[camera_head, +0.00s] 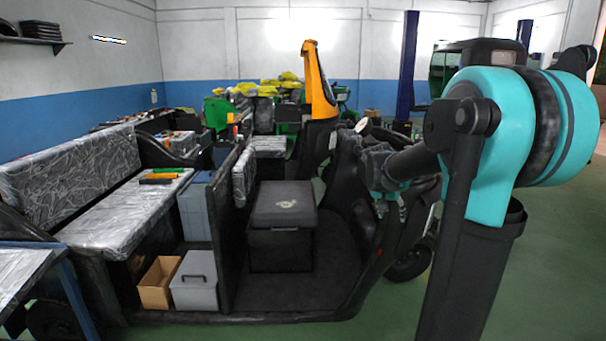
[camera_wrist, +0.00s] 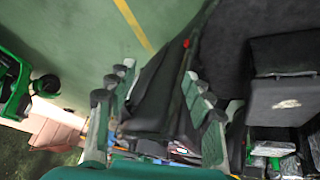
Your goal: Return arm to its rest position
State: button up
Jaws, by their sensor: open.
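My arm (camera_head: 490,135) reaches from the right of the head view inward to the left, past the front of the black rickshaw (camera_head: 330,285). My gripper (camera_wrist: 158,76) shows in the wrist view with its two grey-green fingers spread apart. No object is held between them. Dark front parts of the rickshaw lie beyond the gap. In the head view the gripper hangs by the rickshaw's front end, small and partly lost against the dark parts. I cannot tell whether it touches them.
A plastic-wrapped bench (camera_head: 125,215) holds several coloured tools (camera_head: 160,176). A black seat box (camera_head: 283,210), a grey bin (camera_head: 195,285) and a cardboard box (camera_head: 158,285) stand in the rickshaw. An orange part (camera_head: 317,80) rises behind. Green floor (camera_head: 540,270) is open at right.

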jog(key=s+a+f+n+y, duration=0.1)
jog(key=s+a+f+n, duration=0.1)
jog(key=s+f, duration=0.3)
jog(key=s+a+f+n+y, duration=0.1)
jog(key=s+a+f, duration=0.3)
jog(key=s, duration=0.9)
jog(key=s+a+f+n+y, duration=0.2)
jog(key=s+a+f+n, duration=0.1)
jog(key=s+f, duration=0.5)
jog(key=shift+s+a, duration=0.25)
jog(key=shift+s, duration=0.45)
